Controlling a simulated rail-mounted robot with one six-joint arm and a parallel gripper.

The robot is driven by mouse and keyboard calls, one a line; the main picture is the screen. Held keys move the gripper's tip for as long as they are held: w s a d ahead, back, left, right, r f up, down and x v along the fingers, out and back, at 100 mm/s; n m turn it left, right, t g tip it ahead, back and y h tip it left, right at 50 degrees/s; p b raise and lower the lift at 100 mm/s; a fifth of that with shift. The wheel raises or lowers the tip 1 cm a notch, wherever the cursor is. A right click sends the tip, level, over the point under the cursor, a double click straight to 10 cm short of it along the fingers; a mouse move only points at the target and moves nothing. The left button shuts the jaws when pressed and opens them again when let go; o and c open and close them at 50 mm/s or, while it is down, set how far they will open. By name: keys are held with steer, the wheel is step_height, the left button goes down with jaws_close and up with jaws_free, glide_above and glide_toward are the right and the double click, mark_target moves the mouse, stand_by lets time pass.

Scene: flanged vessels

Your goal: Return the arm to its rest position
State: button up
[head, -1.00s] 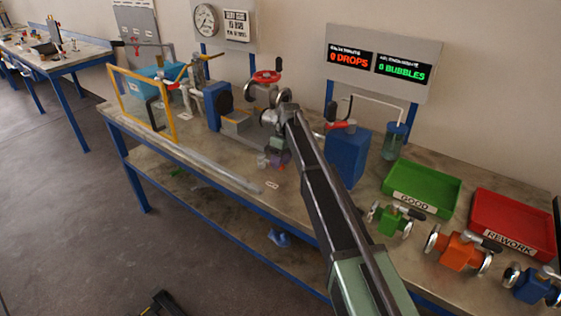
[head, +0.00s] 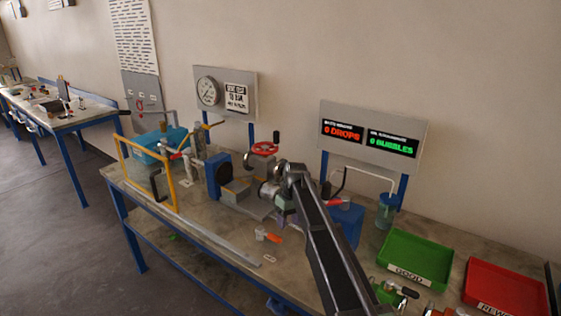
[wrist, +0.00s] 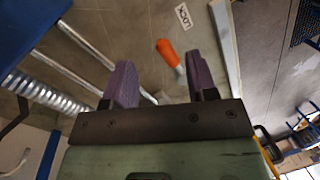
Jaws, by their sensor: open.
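My arm (head: 325,240) reaches up from the bottom of the head view over the workbench. My gripper shows in the wrist view (wrist: 162,88), with its two purple fingers spread wide apart and nothing between them. In the head view the gripper is mostly hidden by the arm's end. An orange-handled item (wrist: 168,52) lies on the bench beyond the fingertips, apart from them; it also shows in the head view (head: 274,238).
A blue block (head: 347,222) stands right beside the arm. A red-wheeled valve (head: 264,149) stands behind its end. A yellow frame (head: 150,178) is at the left. The green tray (head: 417,257) and red tray (head: 503,287) are at the right, with valves in front. The wall panel reads 0 drops, 0 bubbles.

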steer(key=s+d+m, duration=0.3)
steer(key=s+d, duration=0.4)
steer(key=s, duration=0.9)
steer(key=s+d+m+t+h, duration=0.1)
steer(key=s+d+m, duration=0.2)
steer(key=s+d, duration=0.4)
steer(key=s, duration=0.9)
steer(key=shift+s+m+t, duration=0.3)
steer(key=shift+s+m, duration=0.1)
